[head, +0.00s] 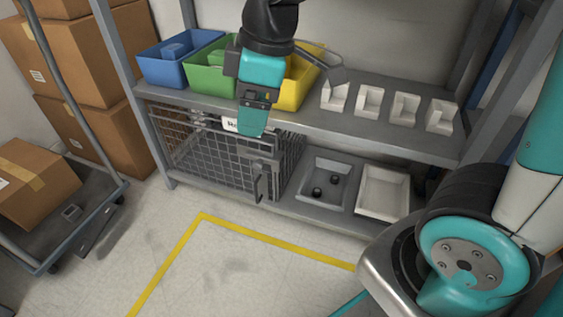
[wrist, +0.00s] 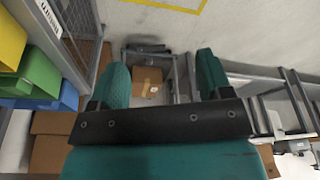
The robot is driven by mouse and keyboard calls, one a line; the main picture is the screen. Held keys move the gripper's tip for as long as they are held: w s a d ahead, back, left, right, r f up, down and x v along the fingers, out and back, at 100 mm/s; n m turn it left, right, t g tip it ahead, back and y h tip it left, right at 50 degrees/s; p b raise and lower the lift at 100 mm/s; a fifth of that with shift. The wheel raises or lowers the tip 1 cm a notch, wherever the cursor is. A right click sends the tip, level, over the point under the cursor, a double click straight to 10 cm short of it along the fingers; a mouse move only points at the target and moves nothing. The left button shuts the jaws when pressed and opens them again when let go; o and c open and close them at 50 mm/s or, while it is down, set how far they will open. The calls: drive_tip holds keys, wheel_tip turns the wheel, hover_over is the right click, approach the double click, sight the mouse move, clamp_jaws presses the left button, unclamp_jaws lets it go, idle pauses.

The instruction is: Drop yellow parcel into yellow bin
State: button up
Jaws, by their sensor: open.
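The yellow bin (head: 289,96) stands on the upper shelf, right of the green bin; my arm covers part of it. In the wrist view, part of the yellow bin (wrist: 10,40) shows at the left edge. I cannot make out a yellow parcel separately in either view; the inside of the yellow bin is partly hidden. My gripper (head: 251,122) hangs in front of the shelf, before the green and yellow bins, fingers downward. In the wrist view, my gripper (wrist: 162,66) has its two teal fingers wide apart with nothing between them.
A blue bin (head: 163,72) and a green bin (head: 203,78) hold a same-coloured block each. Small white holders (head: 368,101) line the shelf's right. Below are a wire cage (head: 215,160), a grey tray (head: 335,205) and a white tray (head: 383,207). A cart with a carton (head: 32,185) stands left.

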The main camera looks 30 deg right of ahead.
drive_tip(key=s+a+m+g+y, duration=0.1)
drive_tip(key=s+m, duration=0.4)
drive_tip(key=s, duration=0.7)
drive_tip(key=shift+s+a+f+g+y, duration=0.3)
drive_tip(key=shift+s+a+f+y, duration=0.1)
drive_tip(key=shift+a, duration=0.45)
drive_tip(key=shift+r, duration=0.1)
wheel_tip(320, 180, up, 39)
drive_tip(key=p, duration=3.9)
